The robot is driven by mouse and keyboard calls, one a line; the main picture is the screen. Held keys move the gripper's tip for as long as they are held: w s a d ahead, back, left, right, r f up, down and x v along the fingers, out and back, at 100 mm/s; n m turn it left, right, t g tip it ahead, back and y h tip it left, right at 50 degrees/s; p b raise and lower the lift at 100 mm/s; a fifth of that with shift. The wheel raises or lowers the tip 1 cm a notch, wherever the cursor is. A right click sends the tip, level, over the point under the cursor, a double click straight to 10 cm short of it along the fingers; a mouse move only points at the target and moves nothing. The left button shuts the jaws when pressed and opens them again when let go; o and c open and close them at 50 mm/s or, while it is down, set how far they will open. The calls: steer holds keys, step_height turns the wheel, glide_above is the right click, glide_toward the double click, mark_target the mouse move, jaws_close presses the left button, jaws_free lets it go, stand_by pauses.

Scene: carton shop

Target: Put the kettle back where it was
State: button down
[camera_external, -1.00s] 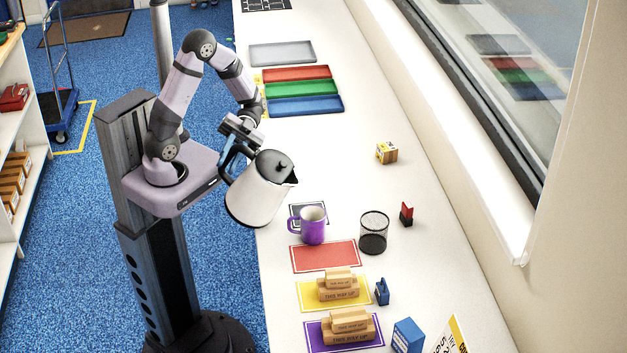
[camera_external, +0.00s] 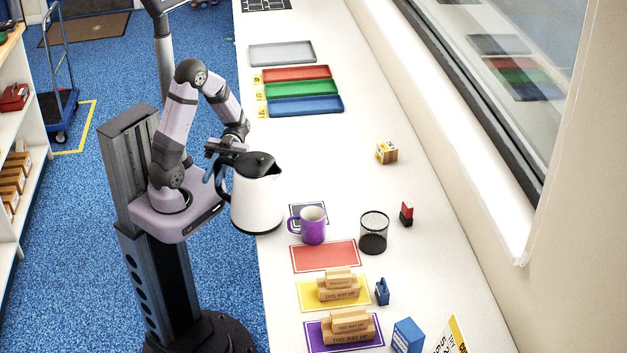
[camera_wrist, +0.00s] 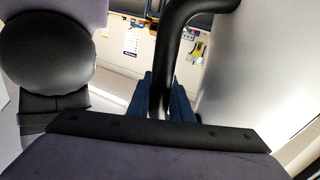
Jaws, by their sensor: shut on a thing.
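The white kettle (camera_external: 257,204) with a black lid and spout hangs almost upright at the left edge of the white counter, near the purple mug. My gripper (camera_external: 214,166) is shut on its handle, on the kettle's left side. In the wrist view the black handle (camera_wrist: 172,60) passes between the blue fingers of my gripper (camera_wrist: 166,98), and the pale kettle body fills the right side. Whether the kettle's base touches the counter cannot be told.
A purple mug (camera_external: 312,225) stands just right of the kettle, on a dark-framed mat (camera_external: 295,208). A black mesh cup (camera_external: 373,233) is further right. A red mat (camera_external: 325,256) lies bare in front. The counter (camera_external: 310,155) behind is clear up to the blue tray (camera_external: 305,105).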

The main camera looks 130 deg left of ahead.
steer(key=shift+s+f+m+b, duration=0.15)
steer(key=shift+f+m+b, duration=0.1)
steer(key=shift+m+b, duration=0.05)
